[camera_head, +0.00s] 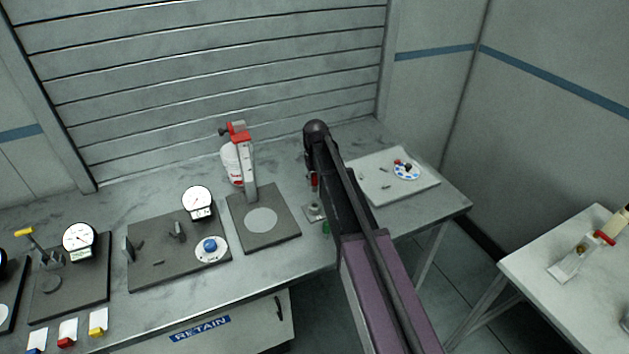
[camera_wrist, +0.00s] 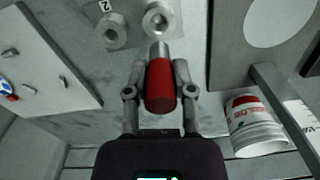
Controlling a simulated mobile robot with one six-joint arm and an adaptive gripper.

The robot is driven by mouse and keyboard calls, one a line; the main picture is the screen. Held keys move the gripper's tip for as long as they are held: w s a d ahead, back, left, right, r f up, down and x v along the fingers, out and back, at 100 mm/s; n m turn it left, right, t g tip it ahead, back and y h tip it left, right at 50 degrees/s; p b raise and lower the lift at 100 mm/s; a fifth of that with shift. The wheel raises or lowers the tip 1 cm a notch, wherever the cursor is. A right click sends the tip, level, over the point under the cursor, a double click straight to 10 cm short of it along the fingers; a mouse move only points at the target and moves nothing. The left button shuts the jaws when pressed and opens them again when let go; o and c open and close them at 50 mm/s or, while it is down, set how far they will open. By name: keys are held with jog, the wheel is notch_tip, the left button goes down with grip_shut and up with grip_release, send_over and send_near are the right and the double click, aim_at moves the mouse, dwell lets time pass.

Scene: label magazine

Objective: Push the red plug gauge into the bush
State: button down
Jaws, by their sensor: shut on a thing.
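My gripper (camera_wrist: 160,84) is shut on the red plug gauge (camera_wrist: 160,86), with one finger on each side of its red handle. The gauge's grey pin points toward a round metal bush (camera_wrist: 149,27) in the wrist view. The bush's hole is open to view, and the pin's tip appears close to its rim, outside the hole. A second bush (camera_wrist: 107,40) stands beside it on the same grey plate, near a label with a 2. In the head view the red gauge (camera_head: 314,182) shows only as a sliver beside my arm, above the small plate (camera_head: 315,213).
A dark plate with a height stand (camera_head: 248,170) and a white tub (camera_head: 230,163) are left of my arm. A pale board (camera_head: 385,190) with small parts lies to the right. Dial gauges (camera_head: 197,202) stand farther left. The bench front edge is close to the small plate.

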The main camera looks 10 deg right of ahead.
jog(key=b, duration=0.6)
send_over(315, 201)
jog(key=s, duration=0.2)
jog(key=shift+a+f, duration=0.2)
jog(key=shift+f, duration=2.65)
jog(key=shift+f+b, duration=1.85)
jog(key=shift+f, duration=0.2)
jog(key=shift+c, duration=2)
grip_release()
jog(key=shift+r, duration=0.15)
notch_tip(315, 201, up, 10)
jog(key=p, duration=1)
jog(key=shift+w+d+f, duration=0.15)
jog(key=shift+d+f, duration=0.15)
jog(key=shift+f, duration=0.05)
jog(key=w+d+f+b, duration=0.2)
jog(key=d, duration=0.4)
jog(key=shift+d, duration=0.35)
